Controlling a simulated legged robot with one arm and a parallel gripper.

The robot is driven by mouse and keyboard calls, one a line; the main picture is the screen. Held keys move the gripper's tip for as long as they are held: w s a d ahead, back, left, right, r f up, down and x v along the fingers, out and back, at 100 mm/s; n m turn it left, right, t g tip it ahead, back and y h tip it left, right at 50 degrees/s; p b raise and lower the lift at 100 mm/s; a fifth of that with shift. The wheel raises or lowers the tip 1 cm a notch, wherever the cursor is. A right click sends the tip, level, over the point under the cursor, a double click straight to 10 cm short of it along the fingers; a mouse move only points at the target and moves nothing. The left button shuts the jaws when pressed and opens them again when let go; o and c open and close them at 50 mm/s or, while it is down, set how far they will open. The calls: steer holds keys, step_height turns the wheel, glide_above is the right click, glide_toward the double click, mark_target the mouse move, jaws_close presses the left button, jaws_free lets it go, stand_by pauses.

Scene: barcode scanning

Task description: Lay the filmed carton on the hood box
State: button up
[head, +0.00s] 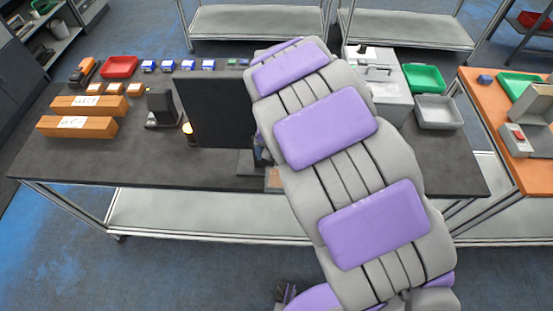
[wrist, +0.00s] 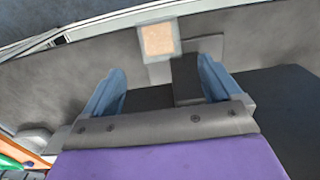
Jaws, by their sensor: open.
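A small tan square with a pale border (wrist: 158,40), which looks like the filmed carton, lies beyond my fingertips in the wrist view. In the head view a tan patch (head: 273,180) shows at the table's front edge, partly behind my arm. My gripper (wrist: 161,70) is open, its two blue fingers apart with nothing seen between their tips. In the head view my arm hides most of it. A pale grey box with a handle on top (head: 382,98), possibly the hood box, stands on the table right of my arm; I cannot tell for certain.
A dark upright panel (head: 213,108) and a black device (head: 160,106) stand left of my arm. Orange long boxes (head: 77,127), a red tray (head: 120,66) and small blue boxes lie farther left. Green (head: 423,77) and grey (head: 438,112) trays are at right. The front left table is clear.

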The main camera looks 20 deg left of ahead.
steer(key=shift+r, duration=0.7)
